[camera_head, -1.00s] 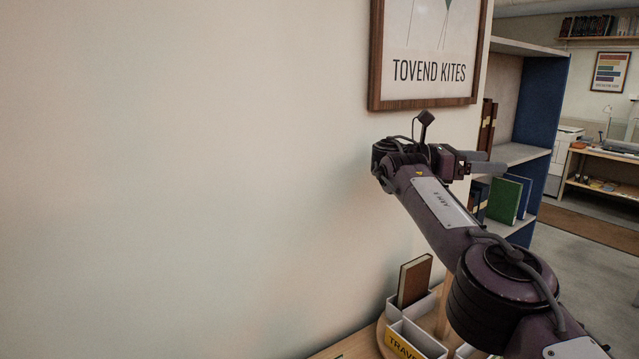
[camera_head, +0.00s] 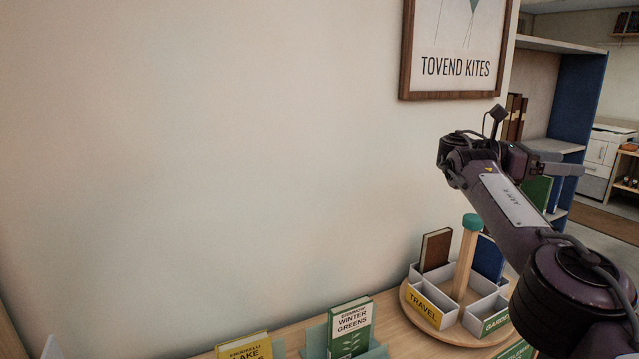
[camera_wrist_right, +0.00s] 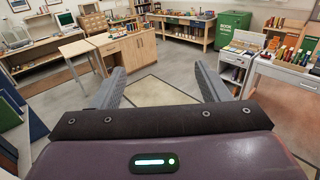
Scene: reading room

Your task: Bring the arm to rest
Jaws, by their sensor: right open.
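My right gripper (camera_head: 560,163) is raised at the right of the head view, in front of the wall and the bookshelf and above the table. Its grey fingers stick out to the right. In the right wrist view the two fingers of my right gripper (camera_wrist_right: 158,88) stand wide apart with nothing between them, only the distant floor. My right arm (camera_head: 525,215) comes in from the lower right and hides part of the shelf. My left gripper shows in neither view.
A round wooden carousel (camera_head: 421,327) with white bins stands on the table (camera_head: 397,342) below the arm. A brown book and a blue book stand in it. A green book (camera_head: 350,330) and a yellow book (camera_head: 245,349) stand further left. A blue-sided bookshelf (camera_head: 579,95) stands behind the gripper.

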